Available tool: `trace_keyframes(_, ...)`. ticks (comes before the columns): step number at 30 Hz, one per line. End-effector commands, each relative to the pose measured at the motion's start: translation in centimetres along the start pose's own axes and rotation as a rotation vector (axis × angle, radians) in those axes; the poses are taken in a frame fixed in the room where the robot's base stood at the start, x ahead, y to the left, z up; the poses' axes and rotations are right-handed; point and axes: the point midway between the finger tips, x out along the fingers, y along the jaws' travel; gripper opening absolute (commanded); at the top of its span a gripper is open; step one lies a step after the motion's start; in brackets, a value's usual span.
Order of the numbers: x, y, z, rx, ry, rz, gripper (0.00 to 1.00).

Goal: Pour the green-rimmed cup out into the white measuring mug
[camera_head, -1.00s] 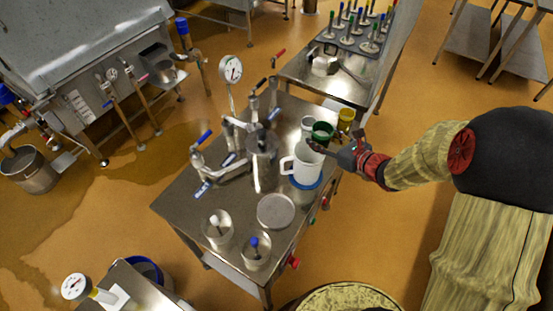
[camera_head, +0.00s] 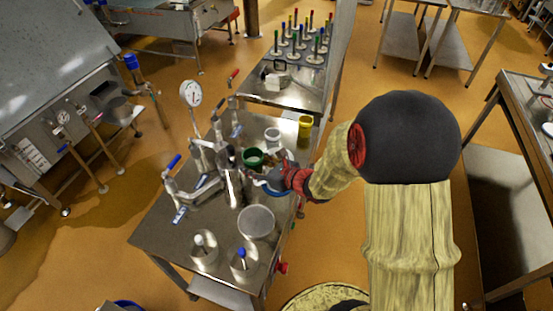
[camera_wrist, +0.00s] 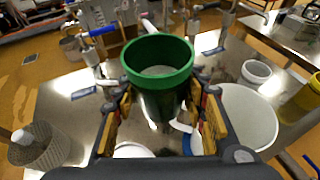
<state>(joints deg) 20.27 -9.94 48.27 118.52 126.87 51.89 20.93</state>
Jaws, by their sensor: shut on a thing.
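The green-rimmed cup (camera_head: 253,157) is held off the table at the left of my gripper (camera_head: 275,178). In the wrist view the cup (camera_wrist: 160,80) sits between the two fingers (camera_wrist: 162,112), which are shut on its sides. Its rim faces up toward the wrist camera, and a pale surface shows inside. The white measuring mug is mostly hidden by my gripper in the head view. Part of its blue base (camera_head: 268,189) shows below. In the wrist view a white piece that looks like its handle (camera_wrist: 183,127) shows under the cup.
A white cup (camera_head: 272,135) and a yellow cup (camera_head: 305,126) stand farther back. A metal press (camera_head: 200,170) with a gauge stands at left.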

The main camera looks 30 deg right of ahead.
Motion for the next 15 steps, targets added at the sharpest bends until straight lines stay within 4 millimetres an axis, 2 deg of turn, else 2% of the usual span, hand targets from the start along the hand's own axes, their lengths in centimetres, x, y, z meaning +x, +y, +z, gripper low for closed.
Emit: trace_keyframes(15, -0.6, -1.3, 1.0, 0.198, -0.026, 0.080, 0.13)
